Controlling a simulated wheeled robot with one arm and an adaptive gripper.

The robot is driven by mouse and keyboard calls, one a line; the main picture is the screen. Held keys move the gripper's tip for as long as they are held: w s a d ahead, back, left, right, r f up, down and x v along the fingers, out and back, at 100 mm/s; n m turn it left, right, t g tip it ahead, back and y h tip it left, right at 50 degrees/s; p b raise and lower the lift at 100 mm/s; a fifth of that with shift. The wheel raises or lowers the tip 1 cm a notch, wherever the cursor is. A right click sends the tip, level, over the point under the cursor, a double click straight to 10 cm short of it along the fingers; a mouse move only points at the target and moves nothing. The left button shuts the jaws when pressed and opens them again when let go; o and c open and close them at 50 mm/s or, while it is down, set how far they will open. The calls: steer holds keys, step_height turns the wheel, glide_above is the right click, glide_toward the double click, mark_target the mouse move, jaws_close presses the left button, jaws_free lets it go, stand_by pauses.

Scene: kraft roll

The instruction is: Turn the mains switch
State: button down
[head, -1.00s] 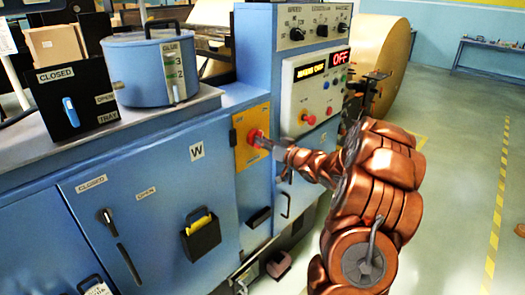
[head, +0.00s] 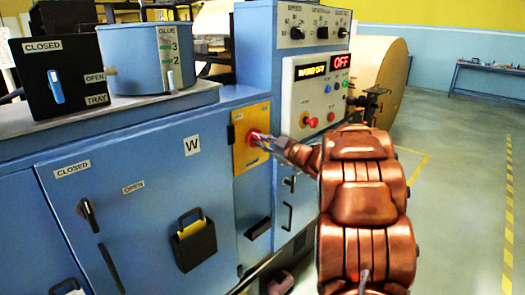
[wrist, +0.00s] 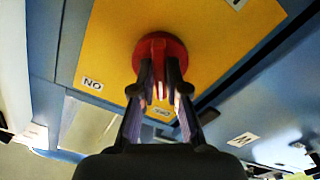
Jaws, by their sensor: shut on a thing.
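The mains switch (wrist: 148,50) is a red round knob on a yellow plate (head: 239,155) on the front of the blue machine. In the wrist view the plate carries a label reading "NO" or "ON" and a second small label partly hidden by a finger. My gripper (wrist: 160,85) is shut on the switch, one finger on each side of its grip. In the head view my gripper (head: 268,142) reaches the switch (head: 253,137) from the right, and its fingers cover part of it.
A cabinet door with a lever (head: 88,212) and a black pocket (head: 193,240) lie to the left. Open floor (head: 455,190) extends to the right.

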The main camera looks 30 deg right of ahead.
steer(key=shift+n+b, duration=0.85)
steer(key=shift+n, duration=0.25)
steer(key=c, duration=1.2)
jaws_free()
steer(key=v, duration=1.2)
